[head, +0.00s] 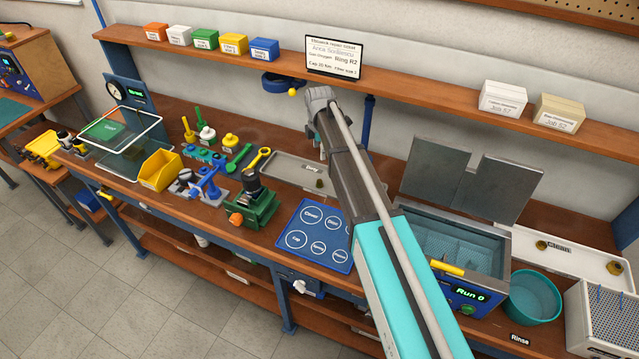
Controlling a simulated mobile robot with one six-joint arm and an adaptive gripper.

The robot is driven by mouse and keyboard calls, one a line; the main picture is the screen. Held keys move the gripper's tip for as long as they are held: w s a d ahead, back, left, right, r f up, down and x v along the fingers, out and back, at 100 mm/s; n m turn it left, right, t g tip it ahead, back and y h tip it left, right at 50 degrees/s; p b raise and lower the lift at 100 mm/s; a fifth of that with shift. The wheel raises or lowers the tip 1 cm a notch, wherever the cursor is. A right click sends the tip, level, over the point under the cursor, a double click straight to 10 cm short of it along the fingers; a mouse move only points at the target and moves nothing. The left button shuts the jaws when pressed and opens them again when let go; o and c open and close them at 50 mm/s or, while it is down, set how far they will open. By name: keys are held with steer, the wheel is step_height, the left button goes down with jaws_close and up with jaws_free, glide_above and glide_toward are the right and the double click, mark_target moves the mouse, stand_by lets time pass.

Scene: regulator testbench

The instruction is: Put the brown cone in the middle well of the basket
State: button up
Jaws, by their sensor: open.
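The basket (436,244) is blue mesh with dividers and sits inside the open washer tank at the right. No cone is clearly visible in it, though its inside shows small and partly in shade. A small brownish piece (319,184) stands on the grey tray left of my arm. Two similar brownish pieces, one at the left (541,245) and one at the right (614,268), are on the white tray. I cannot tell which is the brown cone. My gripper (322,150) is open above the grey tray, apart from the basket, partly hidden by my arm.
The washer's raised lid flaps (436,170) stand behind the tank. A teal rinse bucket (534,297) is to its right. A blue mat (313,237) with marked circles and a green fixture (254,208) lie left of my arm. A shelf (420,84) runs above.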

steer(key=b, duration=0.9)
glide_above(320, 181)
steer(key=f, duration=0.5)
steer(key=w+f, duration=0.1)
steer(key=f, duration=0.2)
steer(key=shift+a+f, duration=0.15)
steer(key=shift+f, duration=0.15)
steer(key=shift+s, duration=0.1)
steer(key=f+b, duration=0.3)
steer(key=shift+s+f, duration=0.2)
steer(key=shift+s, duration=0.2)
steer(key=shift+f+b, duration=0.9)
jaws_close()
